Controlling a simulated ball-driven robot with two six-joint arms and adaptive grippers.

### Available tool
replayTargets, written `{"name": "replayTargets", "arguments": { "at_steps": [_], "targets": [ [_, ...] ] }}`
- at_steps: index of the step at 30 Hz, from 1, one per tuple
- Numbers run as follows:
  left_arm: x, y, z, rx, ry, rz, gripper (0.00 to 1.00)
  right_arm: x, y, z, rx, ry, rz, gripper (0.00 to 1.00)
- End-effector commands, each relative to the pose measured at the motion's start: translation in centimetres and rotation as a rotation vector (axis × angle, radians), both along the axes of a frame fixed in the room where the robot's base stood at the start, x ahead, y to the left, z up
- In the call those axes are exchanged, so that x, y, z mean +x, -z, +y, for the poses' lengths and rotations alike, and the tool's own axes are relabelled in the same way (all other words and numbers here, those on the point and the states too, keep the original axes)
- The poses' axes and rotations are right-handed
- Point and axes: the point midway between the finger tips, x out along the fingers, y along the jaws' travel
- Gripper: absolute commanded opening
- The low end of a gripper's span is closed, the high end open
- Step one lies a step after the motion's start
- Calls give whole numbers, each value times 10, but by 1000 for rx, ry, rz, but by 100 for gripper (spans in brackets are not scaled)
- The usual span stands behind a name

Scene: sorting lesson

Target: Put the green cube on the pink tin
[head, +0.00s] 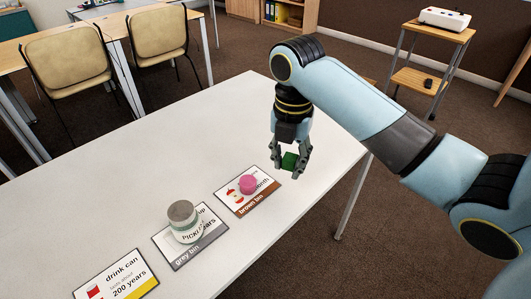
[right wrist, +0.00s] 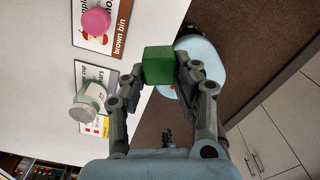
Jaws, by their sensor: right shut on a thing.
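The green cube (head: 289,161) is between the fingers of my right gripper (head: 290,165), which is shut on it and holds it above the table near its right edge. The cube also shows in the right wrist view (right wrist: 158,66), gripped between both fingertips (right wrist: 162,72). The pink tin (head: 248,184), small and round, stands on the brown bin card, to the left of and below the gripper in the head view. It also shows in the right wrist view (right wrist: 96,22), apart from the cube. My left gripper is in neither view.
A pickle jar (head: 183,222) with a grey lid stands on the grey bin card (head: 212,237). The brown bin card (head: 266,196) and a drink can card (head: 118,277) lie on the white table (head: 120,180). The table's far left part is clear. Chairs (head: 68,57) stand beyond.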

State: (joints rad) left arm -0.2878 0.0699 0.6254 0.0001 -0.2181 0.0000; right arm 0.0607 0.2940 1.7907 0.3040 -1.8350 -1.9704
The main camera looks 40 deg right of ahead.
Motion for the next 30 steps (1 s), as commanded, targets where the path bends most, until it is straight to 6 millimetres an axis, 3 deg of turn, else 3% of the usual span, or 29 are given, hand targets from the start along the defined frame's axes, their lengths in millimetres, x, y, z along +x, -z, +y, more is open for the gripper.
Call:
{"name": "replayTargets", "arguments": {
  "at_steps": [3,7,15,20,25,30],
  "targets": [
    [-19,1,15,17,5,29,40,18,11,8,5,1,0,3],
    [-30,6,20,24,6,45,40,49,31,19,6,1,2,3],
    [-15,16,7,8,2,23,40,99,64,34,1,1,2,3],
    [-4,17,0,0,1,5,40,107,71,37,0,1,2,3],
    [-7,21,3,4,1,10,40,106,98,37,0,1,4,3],
    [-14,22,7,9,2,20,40,107,108,36,-1,0,0,3]
  ]
}}
